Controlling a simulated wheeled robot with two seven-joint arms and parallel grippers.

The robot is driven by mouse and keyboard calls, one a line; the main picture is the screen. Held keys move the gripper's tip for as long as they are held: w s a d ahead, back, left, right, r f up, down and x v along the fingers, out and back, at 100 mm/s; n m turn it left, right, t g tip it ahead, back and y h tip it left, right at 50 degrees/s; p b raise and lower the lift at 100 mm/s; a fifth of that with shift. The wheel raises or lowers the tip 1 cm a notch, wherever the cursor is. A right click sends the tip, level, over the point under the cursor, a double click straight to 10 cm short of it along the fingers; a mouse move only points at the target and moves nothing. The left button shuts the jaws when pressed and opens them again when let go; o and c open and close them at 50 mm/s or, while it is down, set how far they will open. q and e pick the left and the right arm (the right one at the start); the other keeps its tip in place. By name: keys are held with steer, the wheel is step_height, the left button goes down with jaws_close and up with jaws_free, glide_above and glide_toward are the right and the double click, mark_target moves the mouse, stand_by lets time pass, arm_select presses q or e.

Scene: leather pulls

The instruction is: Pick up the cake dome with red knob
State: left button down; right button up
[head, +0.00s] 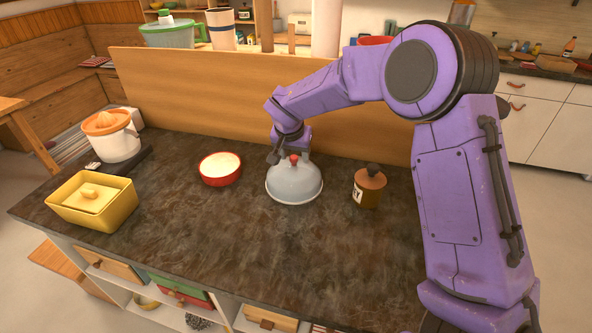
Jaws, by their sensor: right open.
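The cake dome (294,186) is a grey, rounded cover with a small red knob on top. It stands on the dark countertop, right of the red bowl. My right gripper (287,155) is at the dome's top, close around or just behind the red knob. It is open, and I cannot tell whether its fingers touch the knob. The purple right arm reaches over from the right side of the view. My left gripper is not in view.
A red bowl (220,169) stands left of the dome and a brown jar (369,186) stands right of it. A yellow butter dish (92,201) and a citrus juicer (111,136) are at the left. A wooden panel (200,90) rises behind. The front counter (250,245) is clear.

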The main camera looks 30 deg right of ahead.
mark_target(293, 157)
steer(key=w+f, duration=0.3)
steer(key=shift+d, duration=0.3)
steer(key=shift+s+d+r, duration=0.1)
steer(key=shift+s+r, duration=0.2)
steer(key=shift+s, duration=0.2)
steer(key=shift+c, duration=1)
steer(key=shift+s+r, duration=0.2)
steer(key=shift+s, duration=0.1)
steer(key=c, duration=0.5)
jaws_close()
steer(key=shift+w+f, duration=0.15)
steer(key=shift+w, duration=0.1)
